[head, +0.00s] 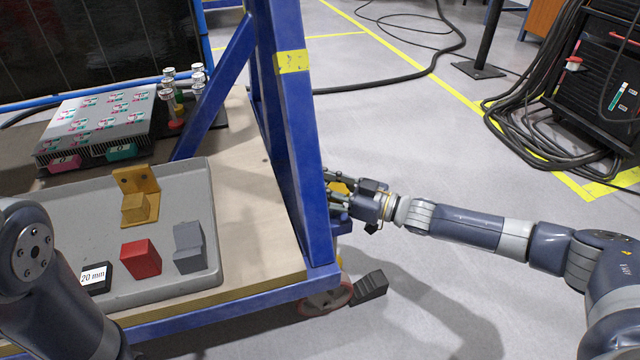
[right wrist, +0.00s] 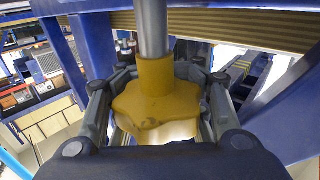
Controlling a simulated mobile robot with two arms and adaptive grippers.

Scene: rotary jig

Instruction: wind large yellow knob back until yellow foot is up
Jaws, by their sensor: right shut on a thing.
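The large yellow knob (right wrist: 156,103) is lobed and sits on a grey metal shaft (right wrist: 152,30) in the right wrist view. My right gripper (right wrist: 160,88) is shut on it, with fingers on both sides. In the head view, the knob (head: 339,187) is a small yellow patch behind the blue post, mostly hidden by my right gripper (head: 338,199).
The blue frame (head: 292,150) stands left of my right gripper. A caster wheel (head: 325,300) and a black wedge (head: 369,287) are below it. A grey tray (head: 75,215) holds a yellow bracket and several blocks. Floor to the right is mostly clear; cables (head: 520,130) lie farther back.

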